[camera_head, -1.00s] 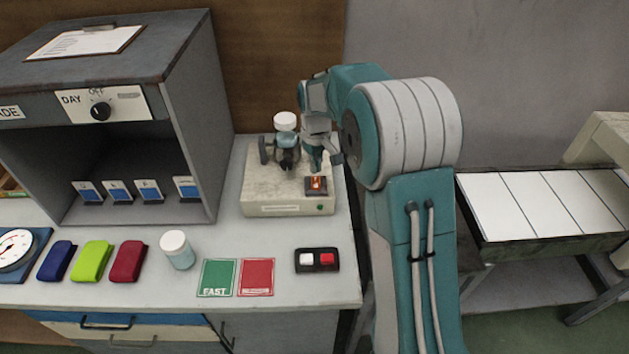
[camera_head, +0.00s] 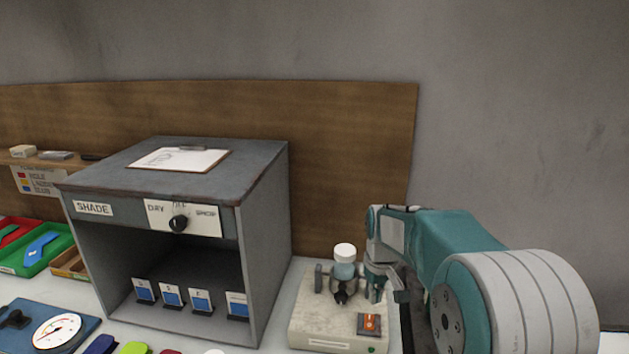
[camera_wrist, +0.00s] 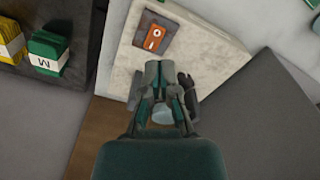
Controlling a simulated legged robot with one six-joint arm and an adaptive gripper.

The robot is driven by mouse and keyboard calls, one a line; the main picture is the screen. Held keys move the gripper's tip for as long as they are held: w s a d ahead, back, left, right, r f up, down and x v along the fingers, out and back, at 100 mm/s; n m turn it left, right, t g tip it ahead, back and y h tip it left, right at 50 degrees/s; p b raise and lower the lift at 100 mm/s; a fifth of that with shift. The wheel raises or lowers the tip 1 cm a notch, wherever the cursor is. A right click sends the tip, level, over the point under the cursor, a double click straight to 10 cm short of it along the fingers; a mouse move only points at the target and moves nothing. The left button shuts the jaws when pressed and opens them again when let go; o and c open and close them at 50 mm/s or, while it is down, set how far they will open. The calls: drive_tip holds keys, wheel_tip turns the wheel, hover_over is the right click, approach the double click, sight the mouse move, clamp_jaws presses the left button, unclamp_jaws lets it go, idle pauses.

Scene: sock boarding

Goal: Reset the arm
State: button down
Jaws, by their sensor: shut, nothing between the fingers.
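A white-capped bottle (camera_head: 344,262) is held upright in the device's dark holder. An orange-lit switch (camera_head: 369,323) is on the device at its front right. In the wrist view my gripper (camera_wrist: 166,78) is shut and empty, above the device's edge, with the lit switch (camera_wrist: 155,37) beyond it. A pale round thing (camera_wrist: 163,115) shows partly behind the gripper; the rest is hidden.
A grey SHADE cabinet (camera_head: 269,250) with several blue-white cards inside stands left of the device. A clipboard (camera_head: 180,159) lies on it. A dial gauge (camera_head: 57,331) and a green tray (camera_head: 45,256) are at far left. The wall (camera_head: 520,130) above my arm is clear.

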drive_tip(key=s+r+m+t, duration=0.1)
drive_tip(key=s+r, duration=0.3)
drive_tip(key=s, duration=0.3)
drive_tip(key=s+r+m+t, duration=0.1)
drive_tip(key=s+r, duration=0.2)
drive_tip(key=s, duration=0.4)
drive_tip(key=s+r+t, duration=0.2)
drive_tip(key=s+r, duration=0.2)
drive_tip(key=s, duration=0.3)
drive_tip(key=s+f+m+t, duration=0.1)
drive_tip(key=s+f, duration=0.1)
drive_tip(key=s, duration=0.5)
drive_tip(key=shift+s, duration=0.4)
